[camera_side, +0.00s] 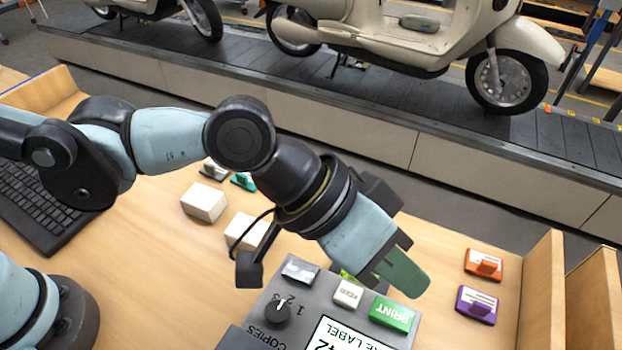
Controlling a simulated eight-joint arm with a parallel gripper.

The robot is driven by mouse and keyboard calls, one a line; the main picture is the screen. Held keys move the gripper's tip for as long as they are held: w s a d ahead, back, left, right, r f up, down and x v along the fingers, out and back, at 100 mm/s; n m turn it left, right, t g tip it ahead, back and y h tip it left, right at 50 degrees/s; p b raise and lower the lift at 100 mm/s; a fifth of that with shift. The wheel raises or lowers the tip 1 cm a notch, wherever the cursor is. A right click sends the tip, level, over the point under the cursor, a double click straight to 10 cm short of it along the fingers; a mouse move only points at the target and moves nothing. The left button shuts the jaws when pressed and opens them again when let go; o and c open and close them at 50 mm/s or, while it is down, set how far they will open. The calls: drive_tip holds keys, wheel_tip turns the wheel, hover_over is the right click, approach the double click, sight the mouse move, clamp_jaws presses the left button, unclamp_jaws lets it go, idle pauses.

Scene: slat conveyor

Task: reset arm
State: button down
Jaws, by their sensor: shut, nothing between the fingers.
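My gripper (404,273) is at the centre right of the side view, pointing down and to the right, with a green fingertip part showing. It is shut and empty. It hangs above the grey label-printer panel (262,335), close to the green PRINT button (391,313) and the white FEED button (348,293). I cannot tell whether it touches the panel. My arm reaches across the wooden table (150,270) from the left. Part of a yellow-green item behind the FEED button is hidden by the gripper.
The panel has a COPIES knob (277,312). White blocks (204,202) lie on the table under my arm. An orange piece (483,265) and a purple piece (477,304) lie at right, near a wooden divider (541,290). A keyboard (45,212) is at left. Scooters (400,40) stand on the slat conveyor (250,60) behind.

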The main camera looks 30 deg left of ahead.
drive_tip(key=w+a+n+t+y, duration=0.15)
drive_tip(key=w+a, duration=0.25)
drive_tip(key=a, duration=0.5)
drive_tip(key=w+a+n+t+y, duration=0.15)
drive_tip(key=w+a, duration=0.25)
drive_tip(key=a, duration=0.5)
drive_tip(key=s+a+f+n+t+y, duration=0.1)
drive_tip(key=a+y, duration=0.2)
drive_tip(key=a, duration=0.8)
drive_tip(key=s+a+f+n+t+y, duration=0.1)
drive_tip(key=a+n+y, duration=0.1)
drive_tip(key=a, duration=1)
drive_tip(key=shift+s+a+f+n+y, duration=0.15)
drive_tip(key=shift+s+a+n+y, duration=0.2)
drive_tip(key=shift+y, duration=0.15)
